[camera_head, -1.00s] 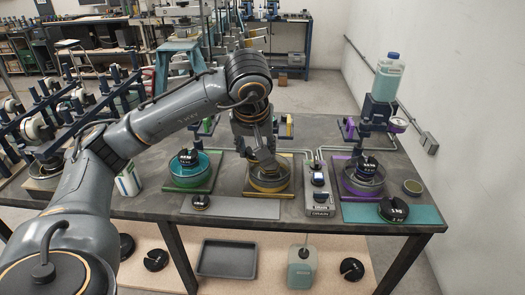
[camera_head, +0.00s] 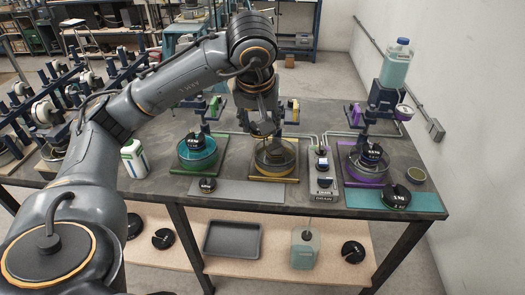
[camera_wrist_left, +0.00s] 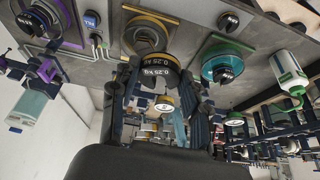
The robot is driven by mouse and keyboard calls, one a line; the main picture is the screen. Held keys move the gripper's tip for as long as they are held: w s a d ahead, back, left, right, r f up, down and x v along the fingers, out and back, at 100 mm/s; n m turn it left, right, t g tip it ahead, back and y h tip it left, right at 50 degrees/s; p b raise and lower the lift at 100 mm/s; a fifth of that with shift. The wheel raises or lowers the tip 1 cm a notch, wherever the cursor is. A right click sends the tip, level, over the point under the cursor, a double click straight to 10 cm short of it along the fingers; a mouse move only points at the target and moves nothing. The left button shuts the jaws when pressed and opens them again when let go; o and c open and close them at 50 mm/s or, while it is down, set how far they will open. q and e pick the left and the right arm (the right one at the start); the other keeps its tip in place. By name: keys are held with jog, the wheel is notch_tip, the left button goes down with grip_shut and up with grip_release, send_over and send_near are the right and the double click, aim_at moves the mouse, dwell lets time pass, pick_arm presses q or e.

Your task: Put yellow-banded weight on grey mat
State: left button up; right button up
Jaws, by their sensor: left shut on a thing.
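My left gripper (camera_head: 263,132) is above the yellow-rimmed dish (camera_head: 289,172). It is shut on the yellow-banded weight (camera_wrist_left: 152,67), a black disc marked 0.25 KG that shows between the fingers in the left wrist view. In the head view the gripper and a dark shape over the dish make the weight hard to separate. The grey mat (camera_head: 245,192) lies at the front of the table, in front of the yellow dish. A small black weight (camera_head: 207,185) stands at the mat's left end. My right gripper is not in view.
A teal-filled dish (camera_head: 183,165) stands left and a purple-rimmed dish (camera_head: 357,178) right, each with a weight. A drain unit (camera_head: 323,185) borders the grey mat. A larger black weight (camera_head: 395,198) sits on the teal mat (camera_head: 430,202). A bottle (camera_head: 133,160) stands at left.

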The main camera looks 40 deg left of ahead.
pick_arm(q)
jog(key=p, duration=0.3)
send_over(266, 191)
jog(key=s, duration=0.1)
notch_tip(266, 191, down, 13)
jog(key=f+b, duration=0.1)
jog(key=f, duration=0.1)
jog(key=f+b, duration=0.1)
jog(key=f, duration=0.2)
jog(key=f+b, duration=0.2)
jog(key=f, duration=0.1)
jog(key=shift+s+d, duration=0.15)
jog(key=shift+d, duration=0.15)
jog(key=shift+f, duration=0.15)
jog(key=shift+b, duration=0.3)
jog(key=shift+f+b, duration=0.4)
jog(key=shift+b, duration=0.05)
jog(key=shift+f, duration=0.1)
jog(key=shift+f+b, duration=0.35)
jog(key=shift+b, duration=0.25)
